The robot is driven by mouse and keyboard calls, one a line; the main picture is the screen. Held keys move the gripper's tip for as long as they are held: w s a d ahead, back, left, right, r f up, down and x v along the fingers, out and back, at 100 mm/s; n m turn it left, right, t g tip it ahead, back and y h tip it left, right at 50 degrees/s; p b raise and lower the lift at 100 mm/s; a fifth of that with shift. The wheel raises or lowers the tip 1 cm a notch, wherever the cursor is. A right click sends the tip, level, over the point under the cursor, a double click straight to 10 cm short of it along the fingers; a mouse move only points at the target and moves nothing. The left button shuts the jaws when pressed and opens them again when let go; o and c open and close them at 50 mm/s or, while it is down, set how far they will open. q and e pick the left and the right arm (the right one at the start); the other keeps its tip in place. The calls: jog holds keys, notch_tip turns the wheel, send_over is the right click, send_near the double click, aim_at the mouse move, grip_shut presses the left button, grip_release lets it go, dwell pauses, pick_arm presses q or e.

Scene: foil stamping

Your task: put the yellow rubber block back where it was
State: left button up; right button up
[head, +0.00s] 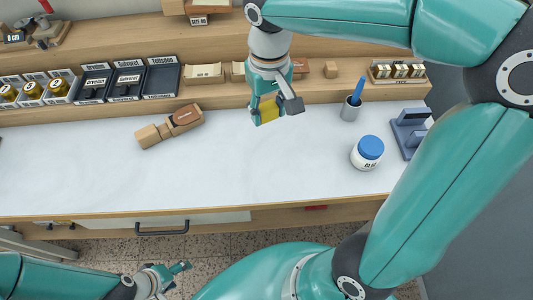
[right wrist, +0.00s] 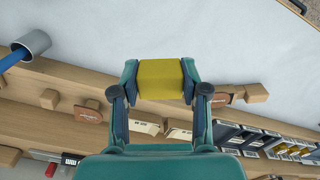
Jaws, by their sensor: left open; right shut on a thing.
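The yellow rubber block (head: 268,112) is between the fingers of my right gripper (head: 274,106), in front of the shelf and over the back part of the white worktop in the head view. In the right wrist view, the yellow block (right wrist: 160,80) spans the gap between both fingertips of my right gripper (right wrist: 160,90), which is shut on it. The block looks clear of the worktop. My left gripper (head: 177,278) is low in the head view, in front of the bench's front edge, open and empty.
On the worktop (head: 90,170) are a wooden hand tool (head: 170,127), a grey cup with a blue stick (head: 350,110), a blue-lidded jar (head: 367,152) and a blue-grey stand (head: 410,135). Labelled trays (head: 128,80) and small wooden pieces line the shelf. The worktop's middle is clear.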

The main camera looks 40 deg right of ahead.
aim_at(268, 158)
notch_tip(268, 158, down, 17)
jog(key=shift+r, duration=0.1)
dwell(0.3)
jog(key=shift+b, duration=0.4)
jog(key=o, duration=1.2)
jog(key=shift+o, duration=0.2)
jog(key=shift+w, duration=0.1)
jog(key=shift+r, duration=0.1)
notch_tip(268, 158, up, 12)
jog(key=shift+p, duration=0.45)
